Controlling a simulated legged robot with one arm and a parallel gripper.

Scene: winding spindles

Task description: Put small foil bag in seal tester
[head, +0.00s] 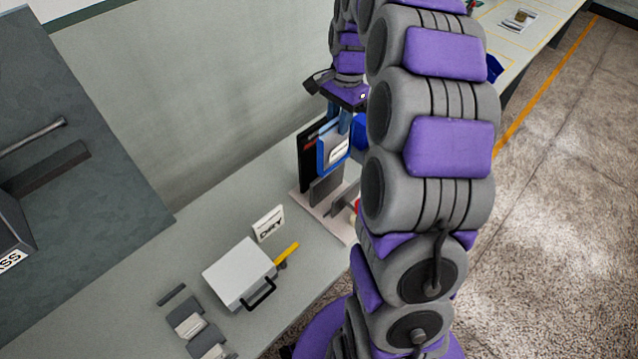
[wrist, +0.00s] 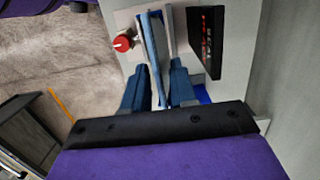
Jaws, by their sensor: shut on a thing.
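A small blue bag with a white label (head: 334,152) hangs upright from my gripper (head: 343,124). In the wrist view, the blue fingers of my gripper (wrist: 160,68) are shut on the bag (wrist: 152,36), which shows edge-on. The bag is above or between the grey plates of a stand with a pale base (head: 309,203), apparently the seal tester; I cannot tell whether they touch. A red knob (wrist: 122,43) and a black panel with red marks (wrist: 206,42) are on either side of the bag in the wrist view. My arm hides part of the stand.
A white box with a black handle (head: 238,273) and a card reading DRY (head: 268,223) stand on the grey table (head: 165,258). Several small grey pieces (head: 187,318) lie at the front. A wall rises behind the stand.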

